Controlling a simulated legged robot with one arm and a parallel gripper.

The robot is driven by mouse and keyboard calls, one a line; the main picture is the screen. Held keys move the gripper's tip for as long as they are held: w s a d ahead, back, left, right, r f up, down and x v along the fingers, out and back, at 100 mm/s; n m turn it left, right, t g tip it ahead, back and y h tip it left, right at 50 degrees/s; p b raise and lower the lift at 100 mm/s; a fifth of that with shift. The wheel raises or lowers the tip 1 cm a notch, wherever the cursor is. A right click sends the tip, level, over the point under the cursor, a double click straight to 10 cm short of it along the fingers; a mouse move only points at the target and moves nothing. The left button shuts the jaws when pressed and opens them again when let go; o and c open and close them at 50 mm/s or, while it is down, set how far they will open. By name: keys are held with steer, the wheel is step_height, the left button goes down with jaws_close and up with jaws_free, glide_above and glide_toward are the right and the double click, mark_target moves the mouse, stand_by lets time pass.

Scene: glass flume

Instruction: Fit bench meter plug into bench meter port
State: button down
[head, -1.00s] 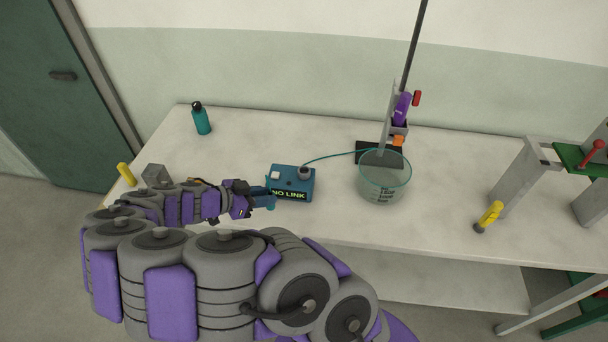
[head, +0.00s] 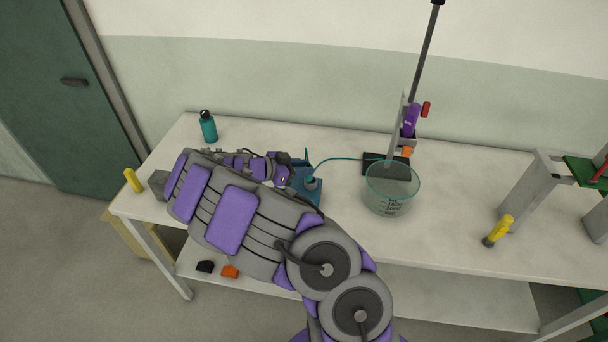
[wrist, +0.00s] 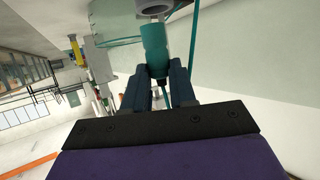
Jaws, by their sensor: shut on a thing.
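The bench meter (head: 312,195) is a small blue box on the bench, partly hidden behind my arm; its display is hidden. A grey round port (head: 312,183) sits on its top. My gripper (head: 294,172) is at the meter's left side, and my arm hides most of it. In the wrist view my gripper (wrist: 155,72) is shut on the teal cylindrical plug (wrist: 153,42). The plug points toward a grey ring (wrist: 155,7) at the top edge, likely the port. I cannot tell whether they touch.
A teal cable (head: 340,160) runs from the meter to a black stand base (head: 372,165). A glass beaker (head: 391,192) stands right of the meter. A teal bottle (head: 208,127) is at the back left.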

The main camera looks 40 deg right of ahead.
mark_target(297, 184)
steer(key=shift+w+d, duration=0.15)
steer(key=shift+d, duration=0.5)
step_height(297, 184, down, 4)
steer(key=shift+d+r+b, duration=0.15)
steer(key=shift+b, duration=0.25)
steer(key=c, duration=0.9)
jaws_free()
steer(key=shift+r, duration=0.1)
